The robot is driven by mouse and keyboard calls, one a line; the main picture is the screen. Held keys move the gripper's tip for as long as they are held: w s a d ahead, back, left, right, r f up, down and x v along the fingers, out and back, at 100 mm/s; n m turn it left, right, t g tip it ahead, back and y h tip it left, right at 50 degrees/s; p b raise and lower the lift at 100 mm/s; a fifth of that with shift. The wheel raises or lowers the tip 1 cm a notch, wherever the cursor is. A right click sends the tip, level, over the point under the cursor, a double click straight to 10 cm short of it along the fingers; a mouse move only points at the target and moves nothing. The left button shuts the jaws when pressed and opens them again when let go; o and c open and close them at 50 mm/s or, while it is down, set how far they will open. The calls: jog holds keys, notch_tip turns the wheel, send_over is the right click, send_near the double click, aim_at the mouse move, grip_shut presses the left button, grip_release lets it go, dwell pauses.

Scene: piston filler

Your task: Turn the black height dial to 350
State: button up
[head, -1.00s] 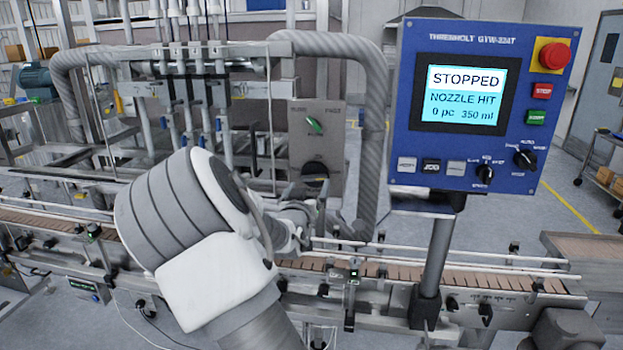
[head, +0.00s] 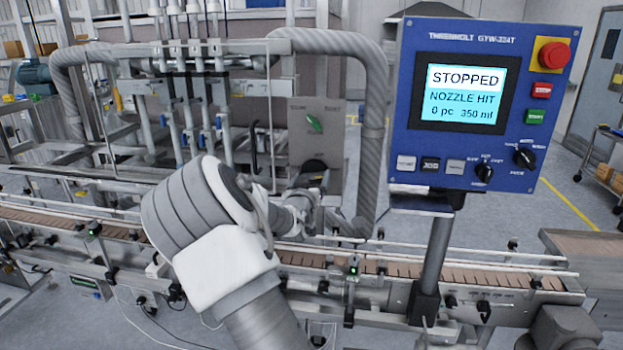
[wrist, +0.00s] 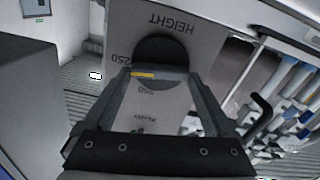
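The black height dial (head: 314,168) is low on the grey panel (head: 330,135) behind the conveyor. In the wrist view the dial (wrist: 158,48) appears upside down under the word HEIGHT, with a yellow mark on the left part of its bar. A 250 label is to its left, and another number below is too small to read surely. My gripper (wrist: 158,78) has its two fingers wide apart, one on each side of the dial's lower part. Whether they touch it I cannot tell. In the head view my gripper (head: 316,186) is just below the dial, partly hidden by my wrist.
A green selector (head: 314,124) is above the dial. The blue control box (head: 395,130) at right reads STOPPED, NOZZLE HIT, 0 pc, 350 ml. A thick grey hose (head: 376,130) bends down right of the panel. Conveyor rails (head: 400,256) run below my arm.

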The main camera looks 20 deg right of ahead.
jog(key=shift+c, duration=1.1)
jog(key=shift+n, duration=0.3)
jog(key=n+b, duration=0.1)
jog(key=n, duration=0.1)
jog(key=n+b, duration=0.1)
jog(key=n, duration=0.2)
jog(key=shift+w+a+f, duration=0.1)
jog(key=shift+a+f, duration=0.05)
jog(key=shift+a+f+n+b, duration=0.1)
jog(key=shift+n+b, duration=0.5)
jog(key=shift+n, duration=1.4)
jog(key=shift+f+n+b, duration=0.1)
jog(key=shift+n+b, duration=0.5)
jog(key=shift+n, duration=1.4)
jog(key=shift+r, duration=0.1)
